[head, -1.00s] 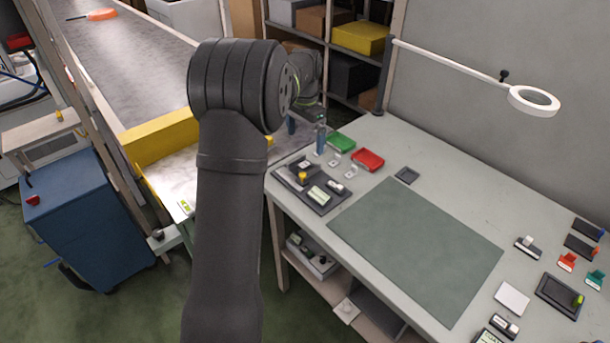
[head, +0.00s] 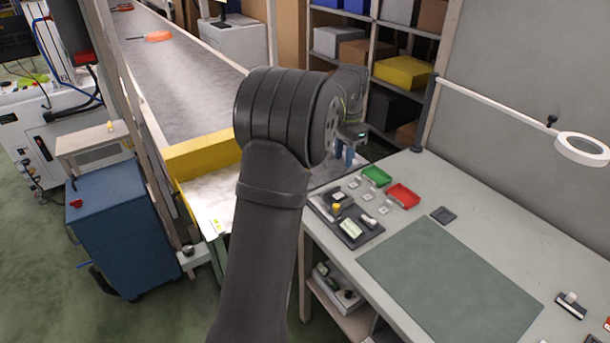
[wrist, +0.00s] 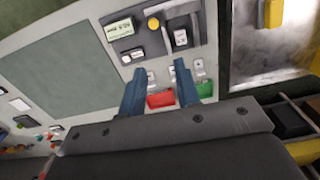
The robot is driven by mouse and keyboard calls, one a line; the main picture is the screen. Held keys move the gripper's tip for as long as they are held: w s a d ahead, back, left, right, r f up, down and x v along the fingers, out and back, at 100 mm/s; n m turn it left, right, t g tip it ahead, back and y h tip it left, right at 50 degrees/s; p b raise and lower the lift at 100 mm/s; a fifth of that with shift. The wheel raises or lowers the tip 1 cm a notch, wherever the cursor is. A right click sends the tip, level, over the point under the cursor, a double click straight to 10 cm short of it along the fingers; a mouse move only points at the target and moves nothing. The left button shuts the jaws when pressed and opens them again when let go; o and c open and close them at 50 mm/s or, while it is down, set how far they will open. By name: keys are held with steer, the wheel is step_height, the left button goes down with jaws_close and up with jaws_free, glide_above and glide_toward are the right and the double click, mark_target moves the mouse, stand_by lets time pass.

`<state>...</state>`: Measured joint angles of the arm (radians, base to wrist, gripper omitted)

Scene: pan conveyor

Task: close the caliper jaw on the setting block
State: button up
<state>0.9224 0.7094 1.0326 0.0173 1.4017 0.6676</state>
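A dark caliper fixture with a pale digital display (head: 351,229) and a yellow knob (head: 336,206) lies on the near left corner of the bench. In the wrist view, its display (wrist: 118,29) and knob (wrist: 153,23) show at the top. A small pale block with a dark label (wrist: 180,38), which looks like the setting block, sits beside the knob. I cannot tell the jaw's gap. My gripper (head: 345,152) is above and beyond the fixture. In the wrist view, its blue fingers (wrist: 160,72) are apart with nothing between them.
A green tray (head: 376,175) and a red tray (head: 403,195) lie behind the fixture, with small pale pieces nearby. A green mat (head: 450,275) covers the bench middle. A magnifier lamp (head: 582,149) overhangs the right side. A conveyor (head: 180,90) stands left.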

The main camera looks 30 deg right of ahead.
steer(key=s+f+m+t, duration=0.1)
steer(key=s+m, duration=0.1)
steer(key=s+f+m+t+y, duration=0.1)
steer(key=s+f+m, duration=0.1)
steer(key=s+f+m+t, duration=0.1)
steer(key=s+m, duration=0.1)
steer(key=shift+s+d+f+y, duration=0.1)
steer(key=shift+s+f+y, duration=0.1)
steer(key=shift+s+y, duration=0.2)
jaws_close()
steer(key=s+f+m+t, duration=0.3)
steer(key=s+m+t, duration=0.2)
steer(key=s+m, duration=0.4)
steer(key=m, duration=0.1)
glide_toward(337, 211)
steer(key=f, duration=0.2)
steer(key=shift+s+a+f+h, duration=0.25)
steer(key=shift+s+f+h, duration=0.1)
steer(key=shift+f+h, duration=0.05)
steer(key=w, duration=0.3)
steer(key=shift+w+a+f, duration=0.15)
steer(key=shift+a+f, duration=0.05)
steer(key=shift+f, duration=0.1)
steer(key=shift+w, duration=0.35)
